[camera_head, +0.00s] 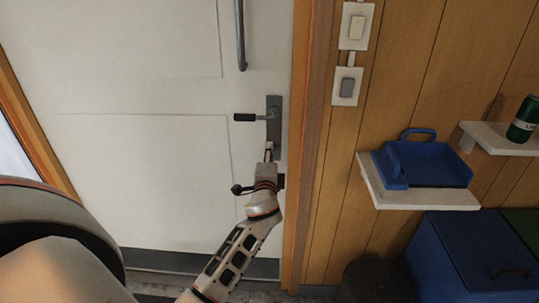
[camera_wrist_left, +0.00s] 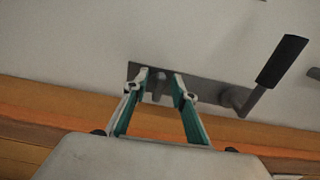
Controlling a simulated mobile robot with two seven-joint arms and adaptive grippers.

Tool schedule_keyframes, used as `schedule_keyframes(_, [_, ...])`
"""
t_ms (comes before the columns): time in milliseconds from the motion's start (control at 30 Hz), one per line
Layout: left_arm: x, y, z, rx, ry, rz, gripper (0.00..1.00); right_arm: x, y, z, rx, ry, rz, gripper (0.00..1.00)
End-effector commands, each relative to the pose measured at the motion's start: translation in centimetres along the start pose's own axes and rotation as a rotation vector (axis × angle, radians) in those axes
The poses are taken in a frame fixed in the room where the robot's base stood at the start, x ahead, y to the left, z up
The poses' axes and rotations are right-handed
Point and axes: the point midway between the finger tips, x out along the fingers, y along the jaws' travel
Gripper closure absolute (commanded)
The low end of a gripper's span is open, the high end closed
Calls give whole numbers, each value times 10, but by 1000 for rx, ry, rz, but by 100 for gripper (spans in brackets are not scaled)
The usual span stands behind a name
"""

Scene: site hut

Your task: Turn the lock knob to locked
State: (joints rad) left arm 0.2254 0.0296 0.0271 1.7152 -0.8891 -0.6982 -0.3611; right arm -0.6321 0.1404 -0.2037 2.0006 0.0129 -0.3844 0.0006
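The white door (camera_head: 160,150) is in front of me, with a grey lock plate (camera_head: 275,106) near its right edge. A lever handle with a black grip (camera_head: 245,117) sticks out to the left from the plate; it also shows in the left wrist view (camera_wrist_left: 281,62). In that view the small grey lock knob (camera_wrist_left: 157,90) sits on the plate between my left fingertips. My left gripper (camera_head: 268,149) is at the plate's lower end, below the lever. Its fingers are apart, one on each side of the knob, with visible gaps. The knob is hidden in the head view. My right gripper is not in view.
A long vertical bar handle (camera_head: 240,35) is above the lever. Light switches (camera_head: 347,87) are on the wooden wall to the right. A blue tray (camera_head: 425,165) and a green can (camera_head: 523,120) stand on white shelves. A blue bin (camera_head: 465,250) is below.

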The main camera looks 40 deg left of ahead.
Motion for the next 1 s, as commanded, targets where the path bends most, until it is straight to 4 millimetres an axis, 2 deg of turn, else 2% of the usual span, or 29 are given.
schedule_keyframes(200, [-1,0,0,1,1,0,74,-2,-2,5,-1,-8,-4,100])
schedule_keyframes(333, [-12,2,-1,0,2,2,74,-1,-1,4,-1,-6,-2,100])
schedule_keyframes(800, [-100,1,0,0,0,2,74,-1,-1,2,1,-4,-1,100])
schedule_keyframes(1000, [-118,0,0,1,0,1,74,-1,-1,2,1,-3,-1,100])
